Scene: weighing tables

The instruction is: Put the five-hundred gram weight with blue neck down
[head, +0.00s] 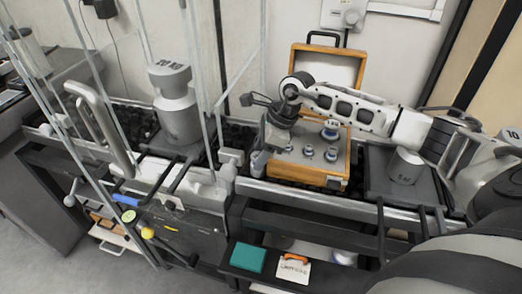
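My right arm comes in from the right, and its gripper (268,150) hangs over the left part of an open wooden weight case (308,178). The fingertips are small and dark here, so I cannot tell whether they are open or shut, or whether a weight is between them. Several metal weights stand in the case; a larger one (330,130) with a bluish neck is at the back, and smaller ones (308,151) stand in front. I cannot read which is the five-hundred gram weight. My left gripper is not in view.
The case lid (327,68) stands open behind. A large weight marked 20 (178,112) stands on the left behind glass and thin posts. Another large weight (404,168) stands right of the case.

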